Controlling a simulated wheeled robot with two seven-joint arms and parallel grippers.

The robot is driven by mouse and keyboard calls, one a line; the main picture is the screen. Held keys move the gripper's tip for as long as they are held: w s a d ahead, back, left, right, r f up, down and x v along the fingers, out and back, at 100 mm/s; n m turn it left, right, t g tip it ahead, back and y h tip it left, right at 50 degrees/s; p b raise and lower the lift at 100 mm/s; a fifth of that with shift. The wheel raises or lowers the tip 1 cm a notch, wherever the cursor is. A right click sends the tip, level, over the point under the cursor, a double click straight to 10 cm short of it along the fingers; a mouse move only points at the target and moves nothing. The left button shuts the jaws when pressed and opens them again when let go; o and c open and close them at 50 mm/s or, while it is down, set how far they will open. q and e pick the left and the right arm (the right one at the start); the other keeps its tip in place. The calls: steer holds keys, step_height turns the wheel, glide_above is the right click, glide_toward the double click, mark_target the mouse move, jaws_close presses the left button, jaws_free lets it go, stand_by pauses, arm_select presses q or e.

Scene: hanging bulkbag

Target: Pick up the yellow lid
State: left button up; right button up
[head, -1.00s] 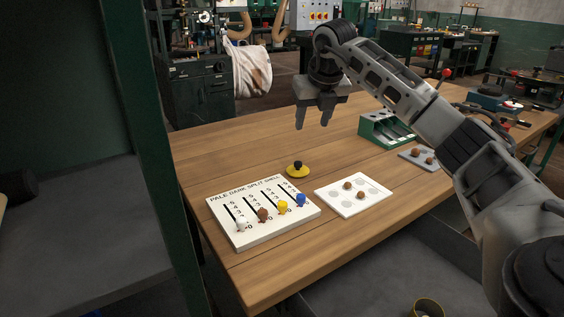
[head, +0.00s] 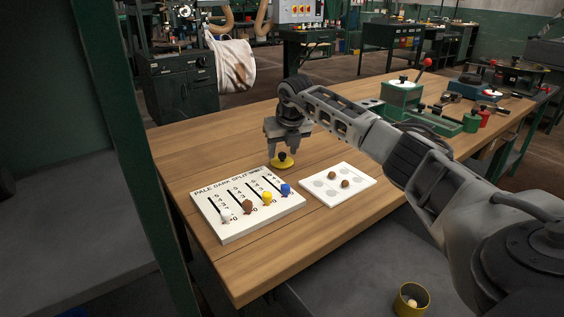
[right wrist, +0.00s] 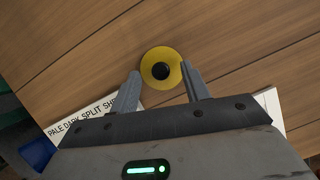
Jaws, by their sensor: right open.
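The yellow lid (head: 283,165) is a round disc with a black knob on top, on the wooden table behind the white counter board. In the right wrist view the lid (right wrist: 149,60) is just ahead of my fingers, its knob (right wrist: 161,71) in line with the gap between the fingertips. My right gripper (head: 286,152) is open and empty, pointing down right over the lid. In the right wrist view its two fingertips (right wrist: 161,71) are spread to either side of the knob; I cannot tell whether they touch the lid. My left gripper is not in view.
The white board (head: 248,212) with slots and coloured knobs lies in front of the lid. A white tray (head: 359,194) with brown pieces lies to its right. Green equipment (head: 402,96) stands farther right. A yellow container (head: 400,302) is low at the bottom. The table's left part is clear.

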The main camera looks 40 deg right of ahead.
steer(key=shift+w+d+f, duration=0.1)
steer(key=shift+w+f, duration=0.1)
steer(key=shift+f, duration=0.3)
jaws_close()
